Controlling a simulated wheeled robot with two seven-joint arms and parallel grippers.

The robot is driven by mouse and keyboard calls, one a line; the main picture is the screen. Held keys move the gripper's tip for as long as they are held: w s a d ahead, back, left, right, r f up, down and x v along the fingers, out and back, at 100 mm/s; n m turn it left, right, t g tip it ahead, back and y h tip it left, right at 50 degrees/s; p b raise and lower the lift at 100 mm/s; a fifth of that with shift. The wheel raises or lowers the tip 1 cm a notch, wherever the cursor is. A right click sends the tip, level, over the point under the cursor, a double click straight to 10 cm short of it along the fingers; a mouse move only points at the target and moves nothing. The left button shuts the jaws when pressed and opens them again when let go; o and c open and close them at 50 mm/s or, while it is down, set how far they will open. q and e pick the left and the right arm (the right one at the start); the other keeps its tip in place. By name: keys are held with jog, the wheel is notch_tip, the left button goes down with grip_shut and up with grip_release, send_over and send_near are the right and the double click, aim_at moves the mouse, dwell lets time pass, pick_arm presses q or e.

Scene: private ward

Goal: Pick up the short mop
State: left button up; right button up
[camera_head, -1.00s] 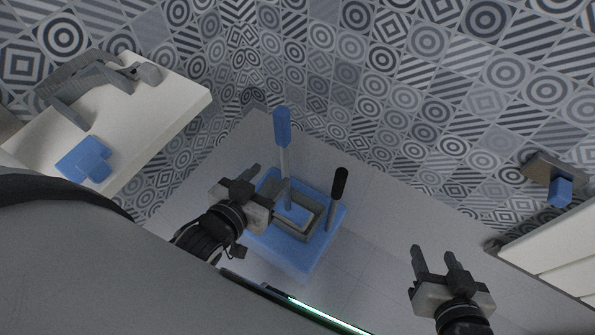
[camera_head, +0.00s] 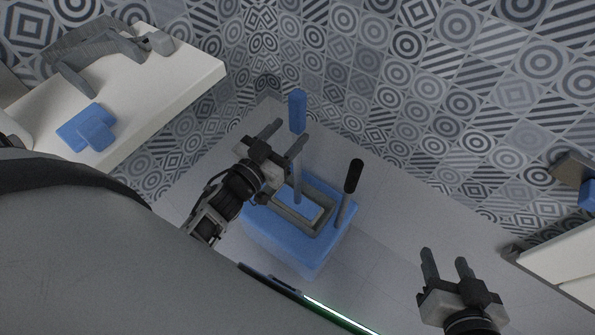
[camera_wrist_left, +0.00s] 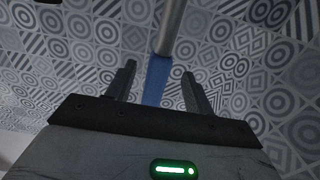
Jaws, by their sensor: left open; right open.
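A tool with a blue grip (camera_head: 297,112) and a pale rod stands upright in a blue bucket-like box (camera_head: 305,258) on the floor. A second tool with a black grip (camera_head: 353,176) leans at the box's right side. Their lower ends are partly hidden, so I cannot tell which is the short mop. My left gripper (camera_head: 284,136) is open and empty, close to the blue-gripped tool. In the left wrist view, the blue grip (camera_wrist_left: 157,80) appears between the open fingers, with the grey rod (camera_wrist_left: 172,25) above it; contact is not visible. My right gripper (camera_head: 444,257) is open, empty and away from the box.
A white counter (camera_head: 188,85) with a grey fixture (camera_head: 105,50) and a blue object (camera_head: 90,128) is at left. A white unit (camera_head: 560,250) stands at right. The patterned tiled wall (camera_head: 420,90) lies behind the box. The floor between box and right gripper is clear.

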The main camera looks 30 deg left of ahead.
aim_at(293, 129)
pick_arm(q)
jog(key=w, duration=0.4)
jog(key=shift+w+d, duration=0.35)
jog(key=shift+w, duration=0.05)
jog(key=shift+w+d, duration=0.1)
jog(key=shift+w, duration=0.3)
pick_arm(e)
jog(key=shift+w, duration=0.15)
pick_arm(q)
jog(key=c, duration=1)
jog(key=shift+c, duration=0.4)
